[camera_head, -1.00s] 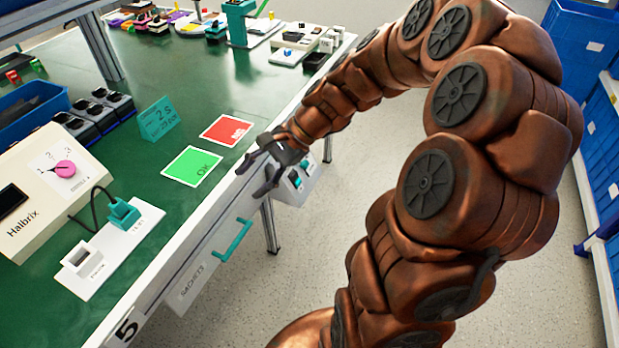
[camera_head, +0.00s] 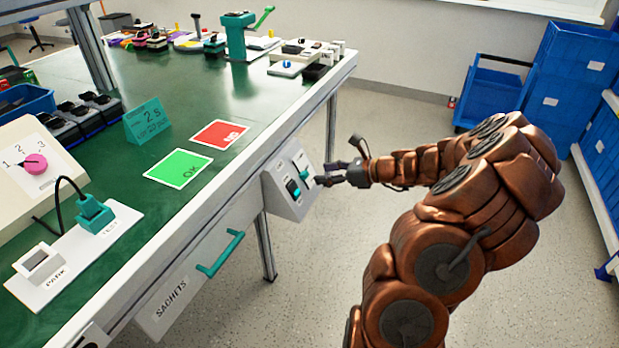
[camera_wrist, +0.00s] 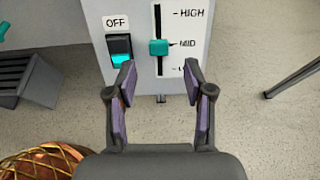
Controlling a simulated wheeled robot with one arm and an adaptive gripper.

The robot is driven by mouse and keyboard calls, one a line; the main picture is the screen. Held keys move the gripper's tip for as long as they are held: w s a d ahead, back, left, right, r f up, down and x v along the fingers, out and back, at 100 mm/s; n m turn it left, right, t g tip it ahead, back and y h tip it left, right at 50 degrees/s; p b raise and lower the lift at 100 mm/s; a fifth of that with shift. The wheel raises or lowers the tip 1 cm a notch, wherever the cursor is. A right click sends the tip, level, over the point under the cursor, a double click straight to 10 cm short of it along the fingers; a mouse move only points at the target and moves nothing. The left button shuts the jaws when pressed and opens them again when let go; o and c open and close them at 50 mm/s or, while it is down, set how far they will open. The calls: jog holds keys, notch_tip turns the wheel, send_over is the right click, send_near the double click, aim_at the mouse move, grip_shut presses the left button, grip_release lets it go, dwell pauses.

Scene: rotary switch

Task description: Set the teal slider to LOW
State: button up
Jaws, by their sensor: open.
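The teal slider (camera_wrist: 159,47) sits in a vertical black slot on a grey control box, level with the MID mark in the wrist view. HIGH is printed above it, and the lowest label is mostly cut off from sight. In the head view the slider (camera_head: 306,172) shows on the box (camera_head: 290,205) at the table's front edge. My gripper (camera_head: 325,173) is in front of the box. In the wrist view my gripper (camera_wrist: 162,77) is open and empty, its fingers either side of the slot and below the slider. I cannot tell whether it touches the box.
A rocker switch (camera_wrist: 119,50) under an OFF label lies left of the slider. A drawer with a teal handle (camera_head: 220,254) is left of the box. A table leg (camera_head: 331,128) stands behind. The floor (camera_head: 320,260) in front is open.

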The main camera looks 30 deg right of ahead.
aim_at(307, 175)
jog(key=shift+b+x, duration=0.55)
jog(key=shift+x, duration=2.35)
grip_shut()
